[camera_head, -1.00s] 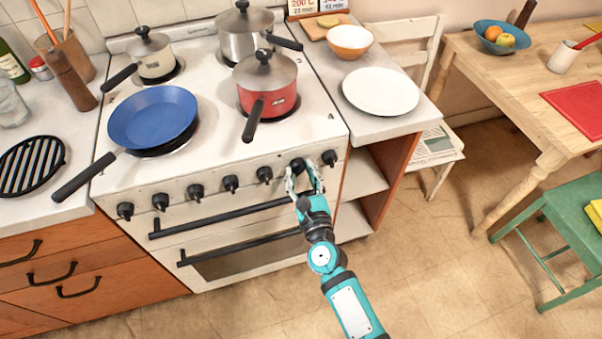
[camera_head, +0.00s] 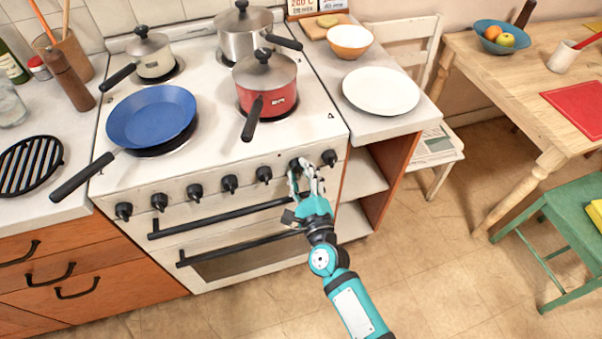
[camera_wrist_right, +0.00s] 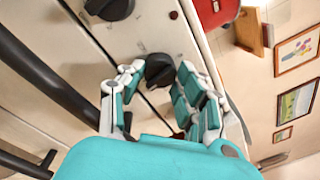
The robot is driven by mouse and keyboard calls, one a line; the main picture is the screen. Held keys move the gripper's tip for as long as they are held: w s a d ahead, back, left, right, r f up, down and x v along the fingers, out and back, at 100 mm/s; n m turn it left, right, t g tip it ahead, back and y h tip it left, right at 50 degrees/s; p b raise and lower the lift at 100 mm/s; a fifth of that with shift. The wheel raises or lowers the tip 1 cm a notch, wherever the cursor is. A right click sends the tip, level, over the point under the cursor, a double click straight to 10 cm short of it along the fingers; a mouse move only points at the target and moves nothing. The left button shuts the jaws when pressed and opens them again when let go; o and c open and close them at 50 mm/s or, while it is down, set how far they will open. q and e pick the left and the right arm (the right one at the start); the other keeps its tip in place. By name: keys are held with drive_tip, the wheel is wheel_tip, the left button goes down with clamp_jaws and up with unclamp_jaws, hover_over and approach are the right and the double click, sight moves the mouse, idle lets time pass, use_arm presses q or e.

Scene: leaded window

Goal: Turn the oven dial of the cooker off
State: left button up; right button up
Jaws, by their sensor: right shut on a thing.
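The white cooker (camera_head: 300,110) has a row of black dials along its front edge. My right gripper (camera_head: 306,178) is at the second dial (camera_head: 295,164) from the right and partly covers it. In the right wrist view this dial (camera_wrist_right: 159,70) sits between the two fingers of my right gripper (camera_wrist_right: 155,80), which are shut on it. I take it to be the oven dial; no label is readable. Its pointer and setting cannot be made out. My left gripper is not in view.
Another dial (camera_head: 329,157) is just right of the gripper. Oven handles (camera_head: 220,218) run below the dials. Floor in front is clear.

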drive_tip(key=n, duration=0.5)
drive_tip(key=n+y+p, duration=0.1)
drive_tip(key=n, duration=0.2)
drive_tip(key=shift+n, duration=0.4)
drive_tip(key=n+p, duration=0.1)
drive_tip(key=n, duration=0.3)
drive_tip(key=shift+d+n, duration=0.1)
drive_tip(key=shift+n, duration=0.3)
drive_tip(key=n+p, duration=0.2)
drive_tip(key=n, duration=0.2)
drive_tip(key=shift+n+y, duration=0.3)
drive_tip(key=shift+n, duration=0.1)
drive_tip(key=n+p, duration=0.1)
drive_tip(key=n, duration=0.3)
drive_tip(key=shift+r+n+g, duration=0.1)
drive_tip(key=shift+n+g, duration=0.2)
drive_tip(key=shift+n, duration=0.1)
drive_tip(key=n+p, duration=0.1)
drive_tip(key=n, duration=0.3)
drive_tip(key=shift+g+p, duration=0.3)
drive_tip(key=shift+p, duration=0.1)
drive_tip(key=n, duration=0.4)
drive_tip(key=shift+p, duration=0.3)
drive_tip(key=shift+n, duration=2.1)
